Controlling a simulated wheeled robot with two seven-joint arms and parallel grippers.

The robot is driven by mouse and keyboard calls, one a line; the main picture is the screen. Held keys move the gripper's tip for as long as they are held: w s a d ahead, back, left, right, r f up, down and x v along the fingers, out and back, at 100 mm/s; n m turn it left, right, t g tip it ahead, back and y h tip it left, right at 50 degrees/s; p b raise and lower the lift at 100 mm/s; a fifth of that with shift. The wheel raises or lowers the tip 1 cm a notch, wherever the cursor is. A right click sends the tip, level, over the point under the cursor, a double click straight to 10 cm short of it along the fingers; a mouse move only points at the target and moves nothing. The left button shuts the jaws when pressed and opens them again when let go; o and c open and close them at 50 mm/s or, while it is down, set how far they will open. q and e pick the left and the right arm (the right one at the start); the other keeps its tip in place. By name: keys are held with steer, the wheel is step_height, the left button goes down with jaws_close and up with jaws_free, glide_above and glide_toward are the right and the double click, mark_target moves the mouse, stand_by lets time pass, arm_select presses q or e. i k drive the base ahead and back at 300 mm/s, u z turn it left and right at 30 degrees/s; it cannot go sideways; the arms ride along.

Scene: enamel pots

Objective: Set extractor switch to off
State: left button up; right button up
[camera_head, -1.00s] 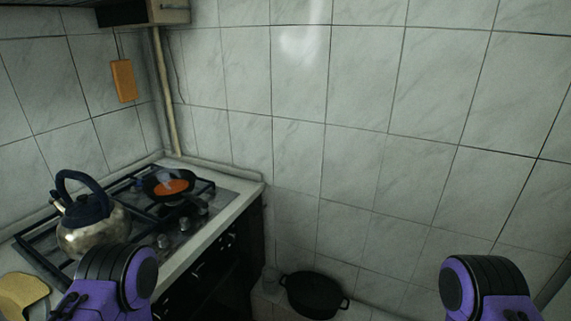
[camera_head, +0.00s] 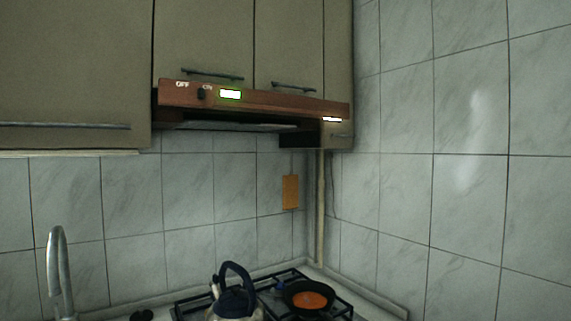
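The extractor hood (camera_head: 275,102) is a reddish-brown strip under the wall cabinets, above the stove, in the head view. Its small dark switch (camera_head: 201,94) sits near the left end, between the printed OFF and ON labels and close to ON. A lit white display with a green edge (camera_head: 230,94) is just right of the switch. Neither of my grippers shows in the head view now.
Below the hood are a kettle with a dark handle (camera_head: 235,300) and a pan with orange contents (camera_head: 309,299) on the stove. A tap (camera_head: 58,270) stands at left. Cabinet handles (camera_head: 212,75) stick out above the hood. An orange board (camera_head: 290,192) hangs on the tiled wall.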

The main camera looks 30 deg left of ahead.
mark_target(201, 92)
steer(key=u, duration=1.55)
